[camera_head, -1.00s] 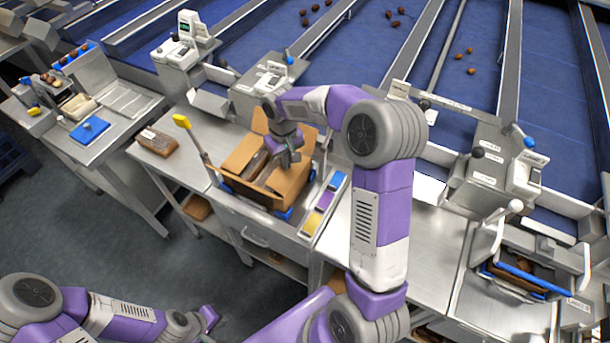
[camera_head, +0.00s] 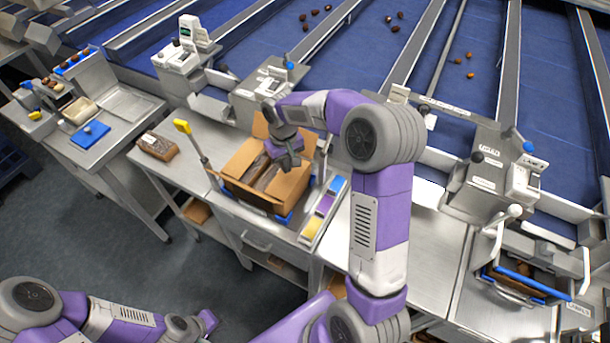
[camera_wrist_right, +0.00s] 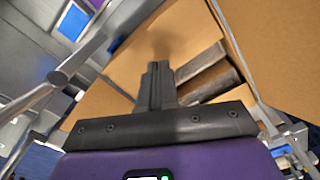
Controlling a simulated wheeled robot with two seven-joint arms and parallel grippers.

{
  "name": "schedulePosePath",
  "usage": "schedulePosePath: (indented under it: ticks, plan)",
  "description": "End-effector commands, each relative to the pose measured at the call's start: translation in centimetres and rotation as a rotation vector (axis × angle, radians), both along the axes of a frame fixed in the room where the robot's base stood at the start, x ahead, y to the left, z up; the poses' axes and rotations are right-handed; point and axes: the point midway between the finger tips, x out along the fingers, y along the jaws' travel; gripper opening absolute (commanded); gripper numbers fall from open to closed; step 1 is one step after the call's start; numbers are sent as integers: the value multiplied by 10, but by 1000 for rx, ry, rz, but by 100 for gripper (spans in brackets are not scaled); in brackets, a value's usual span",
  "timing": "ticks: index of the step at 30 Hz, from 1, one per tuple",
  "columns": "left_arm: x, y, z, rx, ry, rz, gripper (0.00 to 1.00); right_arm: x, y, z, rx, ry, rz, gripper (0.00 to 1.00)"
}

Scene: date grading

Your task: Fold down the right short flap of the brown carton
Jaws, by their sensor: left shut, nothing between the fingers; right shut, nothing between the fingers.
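The brown carton (camera_head: 240,196) stands open on the steel bench, with dark brown packs (camera_head: 262,176) inside. A back flap (camera_head: 260,125) stands up, and a broad cardboard panel (camera_head: 288,187) rises at the front right. My right gripper (camera_head: 296,163) is shut and empty, pointing down at the carton's right part; its arm hides some of that side. In the right wrist view its closed fingers (camera_wrist_right: 156,72) lie over cardboard, beside two packs (camera_wrist_right: 208,72); contact cannot be told. My left gripper (camera_head: 208,319) is low at the left, far from the carton, its fingers too small to make out.
A bagged brown pack (camera_head: 157,146) lies left of the carton. Scales and chutes line the back. The bench further right is partly clear.

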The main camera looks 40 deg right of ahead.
Motion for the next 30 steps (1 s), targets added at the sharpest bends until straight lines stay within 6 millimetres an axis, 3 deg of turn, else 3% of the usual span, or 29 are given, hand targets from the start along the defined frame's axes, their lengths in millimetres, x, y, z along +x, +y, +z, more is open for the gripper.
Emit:
schedulePosePath:
  ticks: [1,19,30]
  plan:
    - [0,0,10,0,0,0,0,0,0,12,0,-1,0,0]
    - [0,0,66,0,0,0,0,0,0,83,0,-1,0,0]
    - [0,0,67,0,0,0,0,0,0,85,0,1,0,0]
